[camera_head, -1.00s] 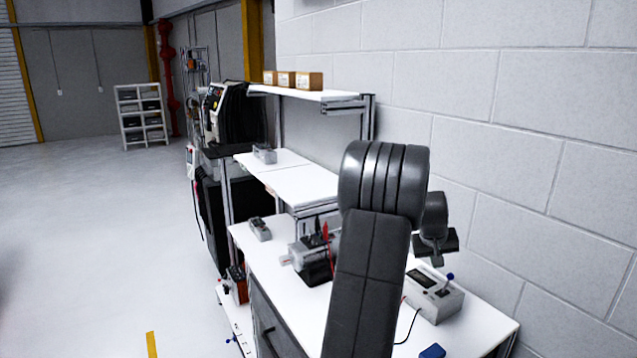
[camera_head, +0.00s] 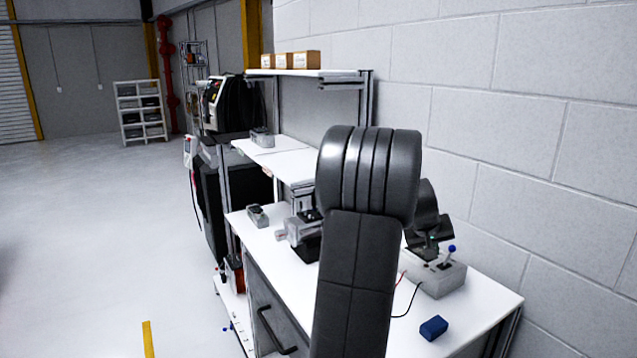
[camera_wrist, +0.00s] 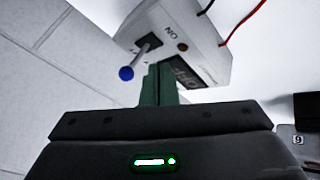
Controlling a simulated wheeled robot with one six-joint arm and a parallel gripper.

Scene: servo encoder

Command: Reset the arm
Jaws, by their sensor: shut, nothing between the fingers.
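My arm fills the middle of the head view, its dark grey links standing over the workbench. My gripper (camera_head: 430,243) is partly hidden behind the arm, close over a grey control box (camera_head: 440,278). In the wrist view my green fingers (camera_wrist: 159,84) are together and empty, in front of the control box (camera_wrist: 205,35). The box has a lever with a blue knob (camera_wrist: 126,73), an "ON" label and a small dark display, all upside down in this view. The lever stands left of the fingers, apart from them. I cannot tell whether the fingers touch the box.
A blue block (camera_head: 433,328) lies near the bench's front edge. A motor-like device (camera_head: 303,235) stands left of my arm, partly hidden. A shelf with small boxes (camera_head: 291,60) is behind. The block wall (camera_head: 545,150) is close on the right; the floor at left is clear.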

